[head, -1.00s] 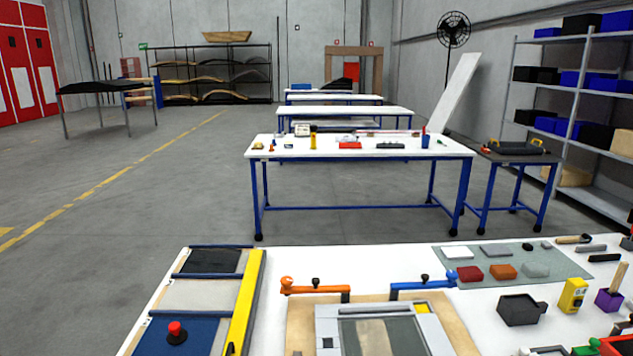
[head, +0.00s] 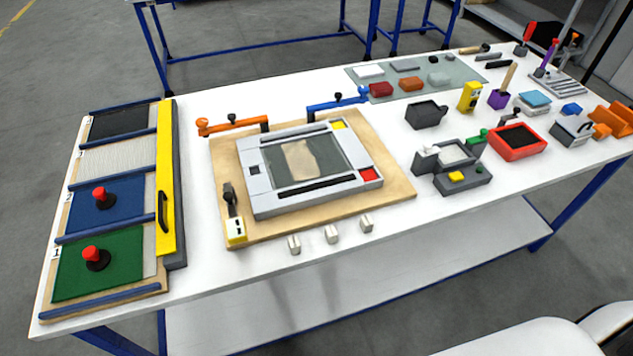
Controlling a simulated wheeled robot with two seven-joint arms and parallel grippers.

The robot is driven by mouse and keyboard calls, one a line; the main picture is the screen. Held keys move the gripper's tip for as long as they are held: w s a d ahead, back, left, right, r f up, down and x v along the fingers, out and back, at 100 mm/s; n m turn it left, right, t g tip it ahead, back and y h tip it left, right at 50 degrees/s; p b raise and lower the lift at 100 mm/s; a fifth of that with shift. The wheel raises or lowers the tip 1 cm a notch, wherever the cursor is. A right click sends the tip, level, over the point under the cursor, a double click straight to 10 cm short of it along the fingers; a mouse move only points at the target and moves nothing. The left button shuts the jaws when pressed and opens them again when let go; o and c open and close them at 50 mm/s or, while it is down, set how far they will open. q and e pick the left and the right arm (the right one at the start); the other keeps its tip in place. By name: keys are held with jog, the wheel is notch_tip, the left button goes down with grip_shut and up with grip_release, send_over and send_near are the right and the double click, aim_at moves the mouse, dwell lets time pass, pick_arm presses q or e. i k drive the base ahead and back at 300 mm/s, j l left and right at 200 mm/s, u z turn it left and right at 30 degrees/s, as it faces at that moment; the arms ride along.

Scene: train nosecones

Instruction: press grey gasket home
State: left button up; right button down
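A light grey rectangular frame (head: 258,190) lies flat on a wooden board (head: 398,188) at the middle of the bench in the head view. It surrounds a dark grey panel (head: 335,158) with a beige patch (head: 300,160). Dark strips lie along the panel's far and near edges. The frame has a yellow corner at the far right and a red corner at the near right. I cannot tell which part is the gasket, or whether it is seated. Neither of my grippers is in view.
Orange (head: 232,125) and blue (head: 338,104) clamp arms stand at the board's far edge. A black-handled clamp (head: 231,200) stands at its left. Three small pale blocks (head: 331,234) sit in front. A rack with a yellow bar (head: 165,150) is left; tools and a red tray (head: 517,143) are right.

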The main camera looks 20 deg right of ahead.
aim_at(283, 136)
jog(key=i+l, duration=0.65)
jog(key=l, duration=0.3)
jog(key=i+u, duration=0.05)
